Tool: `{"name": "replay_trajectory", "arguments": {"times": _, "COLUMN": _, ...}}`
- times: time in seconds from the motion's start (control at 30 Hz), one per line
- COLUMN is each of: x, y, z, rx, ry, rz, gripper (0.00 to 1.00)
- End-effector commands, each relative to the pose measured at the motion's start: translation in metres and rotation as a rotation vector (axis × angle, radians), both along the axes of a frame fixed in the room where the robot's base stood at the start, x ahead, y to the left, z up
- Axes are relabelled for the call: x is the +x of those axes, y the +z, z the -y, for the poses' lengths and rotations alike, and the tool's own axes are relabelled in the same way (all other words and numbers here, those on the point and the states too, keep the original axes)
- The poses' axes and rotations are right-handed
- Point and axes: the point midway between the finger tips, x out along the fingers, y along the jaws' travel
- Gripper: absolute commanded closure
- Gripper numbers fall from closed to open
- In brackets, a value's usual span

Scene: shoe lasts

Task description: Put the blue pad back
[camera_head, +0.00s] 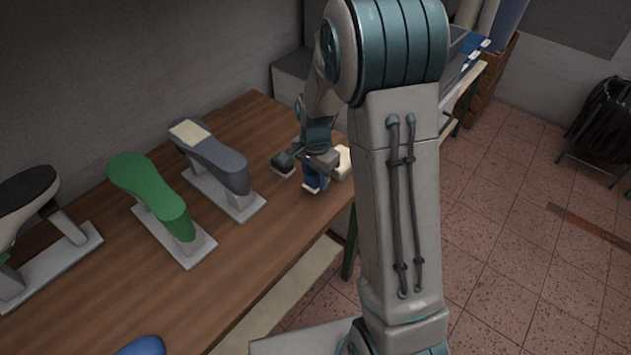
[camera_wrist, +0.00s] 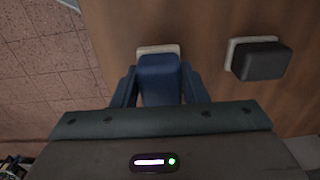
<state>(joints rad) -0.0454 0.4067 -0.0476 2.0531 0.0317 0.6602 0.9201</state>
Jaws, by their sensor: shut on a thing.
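A blue pad (camera_head: 314,182) with a cream underside is between the fingers of my gripper (camera_head: 316,172), at the right end of the wooden table. In the wrist view the blue pad (camera_wrist: 159,78) fills the space between the two fingers of my gripper (camera_wrist: 158,88), with its cream edge showing beyond it. My gripper is shut on it. I cannot tell whether the pad touches the table. A grey last (camera_head: 218,163) with a cream patch on its top stands to the left, and a green last (camera_head: 150,193) further left.
A dark grey pad (camera_wrist: 262,62) with a cream base lies close by on the table (camera_head: 250,115); it also shows in the head view (camera_head: 284,163). A black last (camera_head: 27,195) stands at far left. A blue rounded thing (camera_head: 142,346) is at the front edge.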

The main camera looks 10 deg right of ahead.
Motion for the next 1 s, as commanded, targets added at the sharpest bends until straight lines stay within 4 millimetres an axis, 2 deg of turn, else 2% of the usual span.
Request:
{"name": "replay_trajectory", "arguments": {"times": 0.1, "x": -0.001, "y": -0.018, "z": 0.0, "rx": 0.0, "ry": 0.0, "rz": -0.005, "gripper": 0.82}}
{"name": "replay_trajectory", "arguments": {"times": 0.2, "x": -0.001, "y": -0.026, "z": 0.001, "rx": 0.0, "ry": 0.0, "rz": -0.003, "gripper": 0.82}}
{"name": "replay_trajectory", "arguments": {"times": 0.57, "x": 0.0, "y": -0.031, "z": 0.001, "rx": 0.0, "ry": 0.0, "rz": -0.001, "gripper": 0.82}}
{"name": "replay_trajectory", "arguments": {"times": 0.6, "x": -0.001, "y": -0.031, "z": 0.001, "rx": 0.0, "ry": 0.0, "rz": -0.001, "gripper": 0.58}}
{"name": "replay_trajectory", "arguments": {"times": 0.67, "x": 0.0, "y": -0.03, "z": 0.001, "rx": 0.0, "ry": 0.001, "rz": -0.001, "gripper": 0.41}}
{"name": "replay_trajectory", "arguments": {"times": 0.7, "x": 0.0, "y": -0.03, "z": 0.001, "rx": 0.0, "ry": 0.001, "rz": -0.001, "gripper": 0.39}}
{"name": "replay_trajectory", "arguments": {"times": 1.0, "x": 0.0, "y": -0.028, "z": 0.001, "rx": 0.0, "ry": 0.0, "rz": -0.001, "gripper": 0.39}}
